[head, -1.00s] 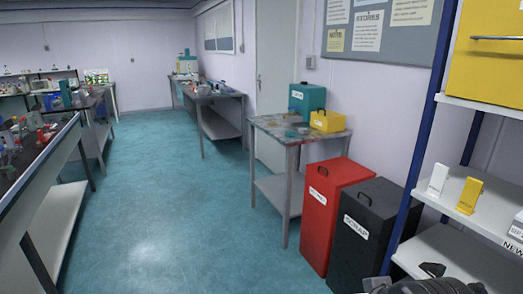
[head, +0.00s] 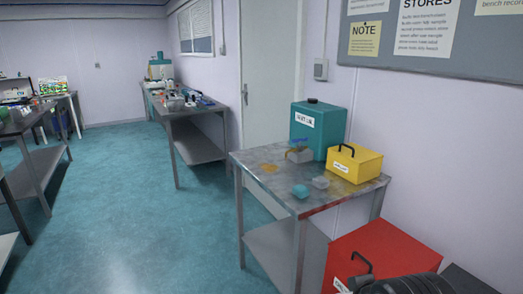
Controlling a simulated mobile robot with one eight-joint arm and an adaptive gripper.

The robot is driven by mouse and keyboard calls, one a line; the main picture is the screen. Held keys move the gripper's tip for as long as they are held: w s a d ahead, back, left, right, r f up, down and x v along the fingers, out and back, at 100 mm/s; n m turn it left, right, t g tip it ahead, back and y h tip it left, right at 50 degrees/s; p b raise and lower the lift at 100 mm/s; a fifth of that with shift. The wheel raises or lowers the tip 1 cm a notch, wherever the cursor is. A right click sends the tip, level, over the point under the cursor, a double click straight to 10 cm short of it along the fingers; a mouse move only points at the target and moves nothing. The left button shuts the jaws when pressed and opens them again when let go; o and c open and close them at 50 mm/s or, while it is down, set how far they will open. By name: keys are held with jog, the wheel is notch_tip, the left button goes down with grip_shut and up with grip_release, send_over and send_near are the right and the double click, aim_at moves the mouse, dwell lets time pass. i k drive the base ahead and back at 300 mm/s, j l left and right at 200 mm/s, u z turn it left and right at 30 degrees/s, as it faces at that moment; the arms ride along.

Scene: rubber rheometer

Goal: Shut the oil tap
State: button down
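A teal can (head: 321,136) with a dark cap and a white label stands at the back of the small metal table; the label is too small to read surely. At its lower front is a small fitting with a blue top (head: 297,141), over a pale grey block or tray (head: 300,156). I cannot tell whether this is the oil tap, or whether it is open or shut. A brown-orange patch (head: 269,168) lies on the tabletop beside it. A dark part of my arm shows at the bottom right; my gripper's fingers are not in view.
The small table (head: 250,160) also bears a yellow box (head: 355,165), a teal lump (head: 300,191) and a grey piece (head: 321,182). A red bin (head: 385,255) stands at its near right. Another bench (head: 200,110) stands farther back. The floor at left (head: 120,200) is clear.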

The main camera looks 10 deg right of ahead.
aim_at(306, 138)
jog(key=i, duration=1.75)
jog(key=z, duration=0.35)
